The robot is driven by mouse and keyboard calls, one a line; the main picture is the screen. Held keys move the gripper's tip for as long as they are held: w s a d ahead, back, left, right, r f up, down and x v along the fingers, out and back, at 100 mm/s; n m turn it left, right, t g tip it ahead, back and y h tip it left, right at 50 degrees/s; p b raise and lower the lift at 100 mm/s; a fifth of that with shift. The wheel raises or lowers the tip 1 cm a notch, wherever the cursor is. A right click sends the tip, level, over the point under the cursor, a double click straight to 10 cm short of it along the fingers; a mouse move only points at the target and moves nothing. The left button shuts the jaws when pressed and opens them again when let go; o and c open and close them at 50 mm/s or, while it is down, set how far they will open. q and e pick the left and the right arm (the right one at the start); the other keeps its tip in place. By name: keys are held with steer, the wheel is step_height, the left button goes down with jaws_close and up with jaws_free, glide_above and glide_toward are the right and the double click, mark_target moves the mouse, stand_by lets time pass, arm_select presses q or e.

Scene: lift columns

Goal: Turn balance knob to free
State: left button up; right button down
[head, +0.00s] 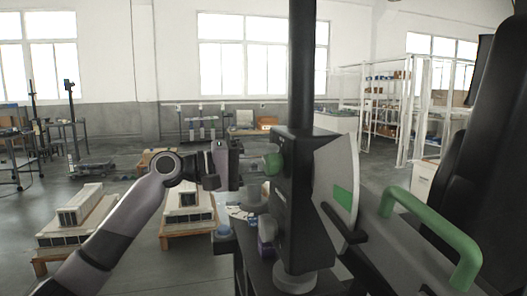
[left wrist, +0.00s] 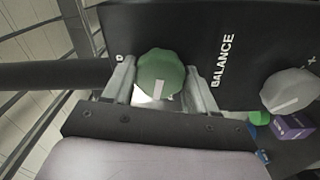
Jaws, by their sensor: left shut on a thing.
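The green balance knob (left wrist: 160,76) sits on a black housing beside the white word BALANCE (left wrist: 223,60) in the left wrist view. It has a white mark on its lower part. In the head view the knob (head: 272,163) is on the left face of the black housing (head: 297,185) on a vertical column. My left gripper (left wrist: 160,90) has one finger on each side of the knob and is shut on it. In the head view the left gripper (head: 255,165) reaches the knob from the left. My right gripper is not in view.
A grey knob (left wrist: 290,90) is to the right of the word BALANCE in the left wrist view, with a purple box (left wrist: 292,126) below it. A green handle (head: 435,235) is at the right in the head view. Pallets with blocks (head: 85,215) stand on the floor at left.

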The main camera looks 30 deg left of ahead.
arm_select(q)
steer(key=shift+n+p, duration=0.95)
steer(key=shift+n, duration=0.25)
steer(key=o, duration=1)
steer(key=shift+o, duration=0.2)
steer(key=b+v, duration=0.3)
steer(key=v, duration=0.4)
